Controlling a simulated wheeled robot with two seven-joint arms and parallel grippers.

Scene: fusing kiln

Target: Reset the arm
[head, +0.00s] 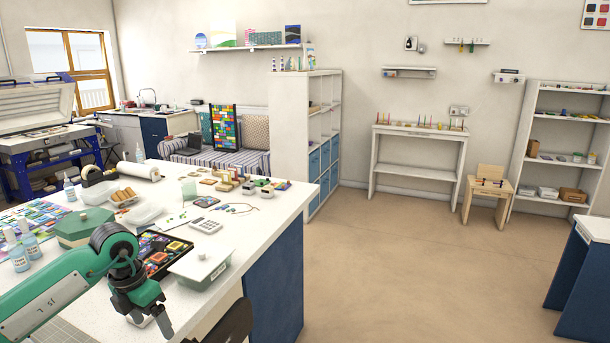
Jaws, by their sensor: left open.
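My left arm comes in from the lower left in green and dark grey. Its gripper (150,321) points down at the near edge of the white worktable (262,222). It is open, and I see nothing between its fingers. Just beyond it lies a black tray (150,240) of colourful glass pieces. A lidded pale green container (203,268) stands to its right, and a green hexagonal box (85,228) stands behind the arm. My right gripper is not in view.
A calculator (206,226), bottles (18,256), a paper roll (138,172) and small glass pieces crowd the worktable. An open kiln (40,110) stands at the far left. The floor (400,260) to the right is clear, up to a wooden chair (488,188) and shelves.

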